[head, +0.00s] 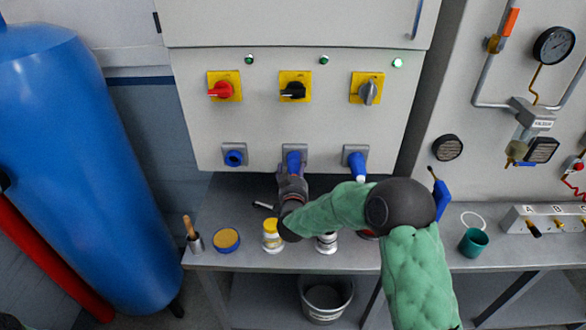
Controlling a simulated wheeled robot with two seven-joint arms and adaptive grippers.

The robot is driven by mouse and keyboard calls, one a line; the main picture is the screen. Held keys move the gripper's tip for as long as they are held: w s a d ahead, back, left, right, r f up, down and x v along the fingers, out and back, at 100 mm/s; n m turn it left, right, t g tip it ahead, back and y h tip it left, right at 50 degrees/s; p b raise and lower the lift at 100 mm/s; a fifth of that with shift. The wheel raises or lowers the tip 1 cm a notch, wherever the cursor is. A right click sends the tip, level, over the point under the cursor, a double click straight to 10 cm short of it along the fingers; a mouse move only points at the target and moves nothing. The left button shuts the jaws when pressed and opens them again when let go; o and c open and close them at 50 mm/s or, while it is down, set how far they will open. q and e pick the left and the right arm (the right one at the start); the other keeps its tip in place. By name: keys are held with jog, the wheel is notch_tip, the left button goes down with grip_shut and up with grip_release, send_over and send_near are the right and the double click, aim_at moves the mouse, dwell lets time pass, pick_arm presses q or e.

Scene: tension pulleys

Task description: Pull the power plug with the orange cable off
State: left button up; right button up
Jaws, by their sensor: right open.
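The control cabinet carries three blue sockets in a row: a left socket (234,155) that looks empty, a middle connector (294,158) and a right connector (355,162) that slants downward with a pale end. No orange cable shows, so I cannot tell which plug carries it. My right gripper (292,174) is open, just below and in front of the middle connector; it hides that connector's lower part. I cannot tell whether its fingers touch it. My left gripper is not in view.
Red, black and grey rotary switches (292,91) sit above the sockets. The bench (225,200) holds a yellow-lidded jar (272,238), a round yellow tin (227,240) and a teal cup (473,242). A blue tank (75,160) stands at left; a bucket (325,300) is below.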

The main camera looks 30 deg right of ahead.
dwell(0.3)
grip_shut()
jog(key=shift+s+a, duration=0.1)
jog(key=shift+s, duration=0.05)
jog(key=shift+v, duration=2.8)
